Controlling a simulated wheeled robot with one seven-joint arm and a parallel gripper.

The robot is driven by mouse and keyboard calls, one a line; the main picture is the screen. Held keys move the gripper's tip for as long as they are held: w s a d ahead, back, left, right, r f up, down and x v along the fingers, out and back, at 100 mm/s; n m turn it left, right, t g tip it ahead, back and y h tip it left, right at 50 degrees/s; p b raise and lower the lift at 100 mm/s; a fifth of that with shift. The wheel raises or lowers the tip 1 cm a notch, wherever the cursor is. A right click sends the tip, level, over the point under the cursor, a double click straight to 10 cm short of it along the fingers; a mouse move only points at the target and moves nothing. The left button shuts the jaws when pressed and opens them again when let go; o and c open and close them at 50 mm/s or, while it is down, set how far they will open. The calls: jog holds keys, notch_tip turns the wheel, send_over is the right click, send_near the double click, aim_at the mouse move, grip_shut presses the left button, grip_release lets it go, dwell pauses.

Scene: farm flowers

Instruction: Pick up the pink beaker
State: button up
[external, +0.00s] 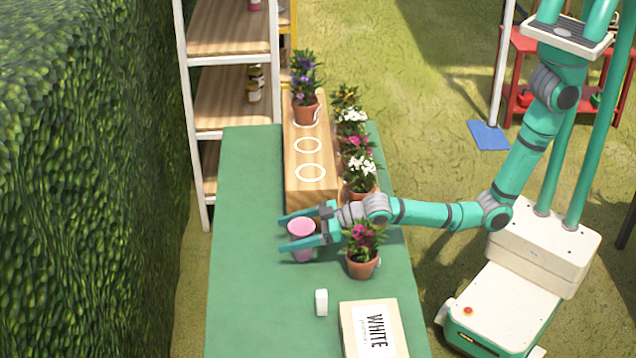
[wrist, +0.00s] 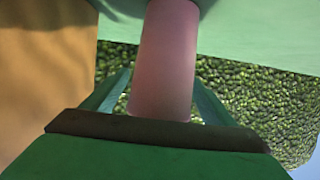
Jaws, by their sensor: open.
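The pink beaker (external: 301,238) stands on the green table (external: 240,250), in front of the near end of the wooden block. My gripper (external: 281,233) reaches in from the right, with its two green fingers apart, one on each side of the beaker. In the wrist view the beaker (wrist: 165,65) fills the middle between the fingers of my gripper (wrist: 157,85). I see a gap between the beaker and each finger there. The beaker's far end is cut off by the top edge of the wrist view.
The wooden block (external: 300,190) with white rings holds a purple-flowered pot (external: 306,110). Several potted flowers stand along its right side. A pink-flowered pot (external: 361,262) is close under my wrist. A small white block (external: 321,302) and a "WHITE" box (external: 352,335) lie nearer. The table's left side is clear.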

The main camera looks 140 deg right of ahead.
jog(key=shift+w+d, duration=0.1)
jog(key=shift+w, duration=0.05)
jog(key=c, duration=1.1)
